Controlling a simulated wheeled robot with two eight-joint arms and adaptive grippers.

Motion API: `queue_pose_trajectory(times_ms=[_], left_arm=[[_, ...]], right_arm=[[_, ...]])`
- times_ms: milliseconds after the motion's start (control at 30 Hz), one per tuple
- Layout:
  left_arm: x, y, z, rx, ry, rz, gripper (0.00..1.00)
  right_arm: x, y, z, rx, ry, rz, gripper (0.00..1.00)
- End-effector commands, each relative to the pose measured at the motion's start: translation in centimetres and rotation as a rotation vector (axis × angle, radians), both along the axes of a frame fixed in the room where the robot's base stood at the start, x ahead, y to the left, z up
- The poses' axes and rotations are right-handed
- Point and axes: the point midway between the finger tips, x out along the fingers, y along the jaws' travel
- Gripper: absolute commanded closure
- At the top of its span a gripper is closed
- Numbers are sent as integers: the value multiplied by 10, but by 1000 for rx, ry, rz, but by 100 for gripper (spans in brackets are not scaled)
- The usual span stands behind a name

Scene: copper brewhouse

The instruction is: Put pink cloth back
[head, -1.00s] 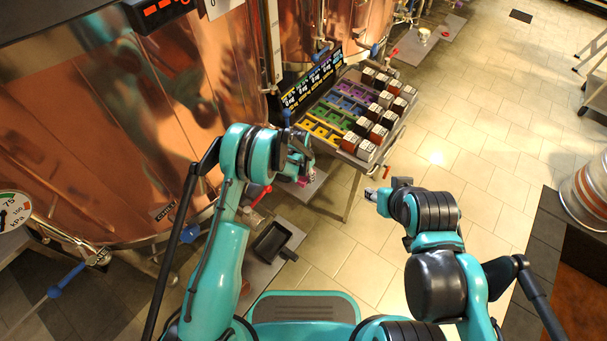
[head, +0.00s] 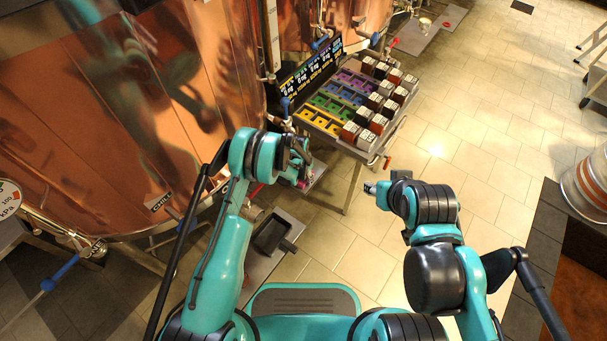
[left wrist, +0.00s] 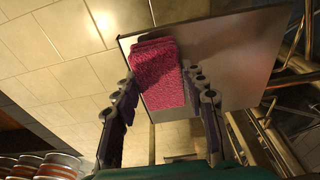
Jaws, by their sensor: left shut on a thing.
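The pink cloth (left wrist: 158,70) is a folded, textured block between the two fingers of my left gripper (left wrist: 162,82) in the left wrist view. The gripper is shut on it. A flat grey plate (left wrist: 225,50) lies behind the cloth in that view; I cannot tell whether the cloth touches it. In the head view my left gripper (head: 300,172) is over a small grey shelf (head: 318,179) beside the copper vessel, with only a bit of pink showing. My right gripper (head: 370,188) is out over the floor, small and turned, so its jaws are unclear.
A stand (head: 345,150) with coloured slots and several dark, white and brown boxes is beyond my left gripper. A black tray (head: 272,235) sits on a low grey surface nearer me. The copper vessel (head: 110,120) blocks the left. Tiled floor (head: 490,150) is open on the right.

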Motion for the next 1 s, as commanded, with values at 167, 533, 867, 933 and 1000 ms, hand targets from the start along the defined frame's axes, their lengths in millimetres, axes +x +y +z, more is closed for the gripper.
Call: queue_pose_trajectory(times_ms=[167, 533, 867, 933, 1000], left_arm=[[0, 0, -1, 0, 0, 0, 100], [0, 0, -2, 0, 0, 0, 100], [0, 0, -7, 0, 0, 0, 100], [0, 0, -8, 0, 0, 0, 100], [0, 0, -9, 0, 0, 0, 100]], right_arm=[[0, 0, 0, 0, 0, 0, 60], [0, 0, 0, 0, 0, 0, 60], [0, 0, 0, 0, 0, 0, 60], [0, 0, 0, 0, 0, 0, 60], [0, 0, 0, 0, 0, 0, 60]])
